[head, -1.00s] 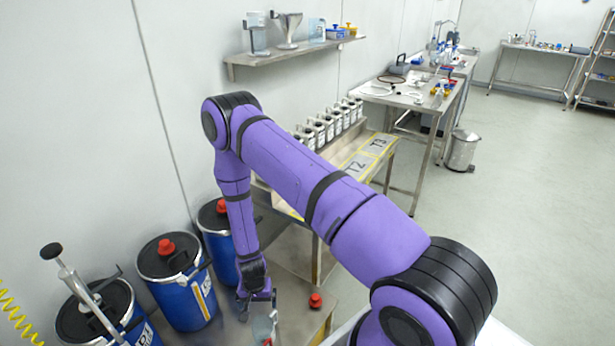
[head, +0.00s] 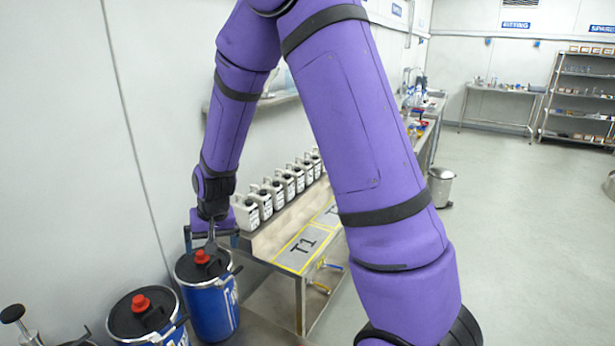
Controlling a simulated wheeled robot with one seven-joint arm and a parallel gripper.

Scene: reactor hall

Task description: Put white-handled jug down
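I see no jug held between the fingers.
Two blue drums (head: 212,312) with red bungs stand below my gripper. Several white canisters (head: 268,198) line the wall side of a steel bench marked T1 (head: 303,246). A bin (head: 440,187) stands behind; the floor (head: 510,250) at right is clear.

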